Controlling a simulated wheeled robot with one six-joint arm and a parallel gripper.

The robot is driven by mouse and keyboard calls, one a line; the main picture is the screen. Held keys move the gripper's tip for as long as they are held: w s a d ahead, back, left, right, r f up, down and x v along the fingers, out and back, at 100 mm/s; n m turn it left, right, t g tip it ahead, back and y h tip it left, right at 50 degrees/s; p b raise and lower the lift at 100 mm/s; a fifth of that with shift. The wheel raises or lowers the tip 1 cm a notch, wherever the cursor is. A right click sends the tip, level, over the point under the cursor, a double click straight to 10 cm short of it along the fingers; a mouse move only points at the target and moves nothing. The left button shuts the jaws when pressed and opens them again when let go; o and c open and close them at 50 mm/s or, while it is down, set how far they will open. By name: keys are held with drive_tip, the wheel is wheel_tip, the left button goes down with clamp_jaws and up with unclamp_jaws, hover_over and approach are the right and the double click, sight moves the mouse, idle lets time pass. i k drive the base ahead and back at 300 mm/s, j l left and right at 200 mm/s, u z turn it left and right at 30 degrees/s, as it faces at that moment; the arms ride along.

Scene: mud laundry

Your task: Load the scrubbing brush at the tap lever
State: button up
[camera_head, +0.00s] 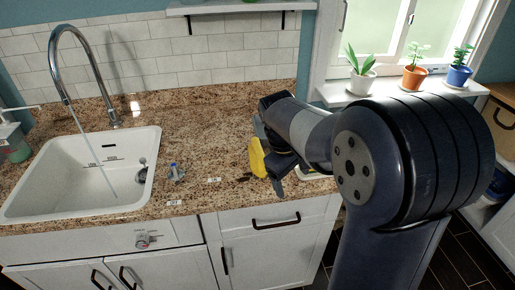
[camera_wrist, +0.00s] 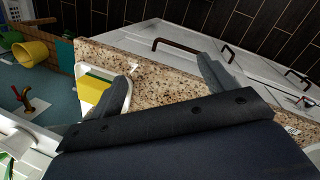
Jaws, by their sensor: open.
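My gripper (camera_head: 273,160) hangs low over the speckled counter, right of the sink, with its jaws apart. In the wrist view its two fingers (camera_wrist: 170,85) are spread, with only counter and cabinet showing between them. A yellow piece (camera_head: 257,158) shows beside the fingers in the head view; I cannot tell whether it is a separate thing. No scrubbing brush can be made out for certain. A knob (camera_head: 143,241) sits on the panel below the sink. I cannot tell which is the tap lever.
The white sink (camera_head: 148,170) has water running from its tall faucet (camera_head: 87,55). A white tray (camera_wrist: 126,98) with something yellow (camera_wrist: 92,91) lies beside the fingers. A soap bottle (camera_head: 14,145) stands far left. Potted plants (camera_head: 413,77) line the sill. Counter behind the fitting is clear.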

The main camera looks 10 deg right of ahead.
sight(174, 166)
drive_tip(key=i+j+z, duration=0.15)
drive_tip(key=j, duration=0.15)
drive_tip(key=i+j+z, duration=0.15)
drive_tip(key=j, duration=0.15)
drive_tip(key=i+j+z, duration=0.2)
drive_tip(key=j+z, duration=0.15)
drive_tip(key=j, duration=0.3)
